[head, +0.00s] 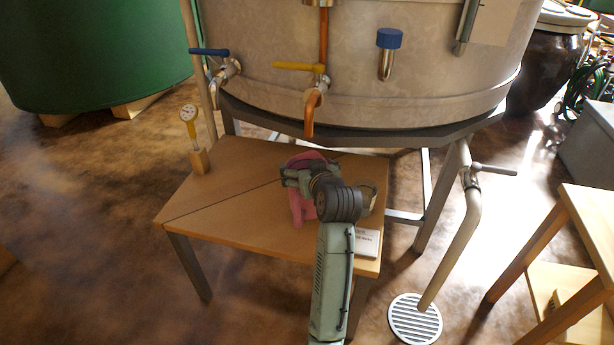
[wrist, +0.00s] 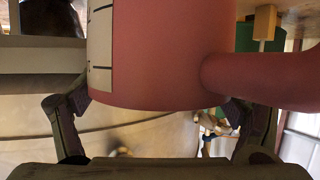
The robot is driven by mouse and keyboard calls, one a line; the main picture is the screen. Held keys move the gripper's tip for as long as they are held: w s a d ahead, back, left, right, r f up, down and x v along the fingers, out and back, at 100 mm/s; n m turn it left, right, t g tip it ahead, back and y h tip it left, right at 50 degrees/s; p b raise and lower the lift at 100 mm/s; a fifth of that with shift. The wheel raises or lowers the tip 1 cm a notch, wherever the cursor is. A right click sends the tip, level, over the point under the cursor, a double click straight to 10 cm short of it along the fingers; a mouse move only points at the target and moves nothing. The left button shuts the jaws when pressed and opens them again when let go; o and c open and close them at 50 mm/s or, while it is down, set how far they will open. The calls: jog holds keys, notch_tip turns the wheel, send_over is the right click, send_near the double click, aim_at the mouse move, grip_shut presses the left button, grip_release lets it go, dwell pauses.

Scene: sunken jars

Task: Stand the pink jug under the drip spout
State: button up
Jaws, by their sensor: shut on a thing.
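The pink jug (head: 299,208) is at the middle of the low wooden table (head: 232,207) in the head view, partly hidden by my arm. My gripper (head: 297,178) is shut on the jug. The wrist view shows the jug (wrist: 160,50) between both fingers, with a marked pale strip on one side and its handle (wrist: 262,80) on the other. I cannot tell whether its base touches the table. A copper spout (head: 310,112) with a yellow lever hangs from the pale vat just above and behind the jug. I cannot tell whether the jug is directly under it.
A blue-levered tap (head: 220,88) and a blue-capped fitting (head: 387,62) are on the vat (head: 440,60). A greyish vessel (head: 368,196) and a card (head: 367,243) are at the right. The table's left front is clear.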

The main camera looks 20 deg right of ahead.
jog(key=shift+f, duration=1.75)
jog(key=shift+f, duration=0.15)
jog(key=o, duration=1.4)
jog(key=v, duration=1.2)
jog(key=shift+r, duration=0.25)
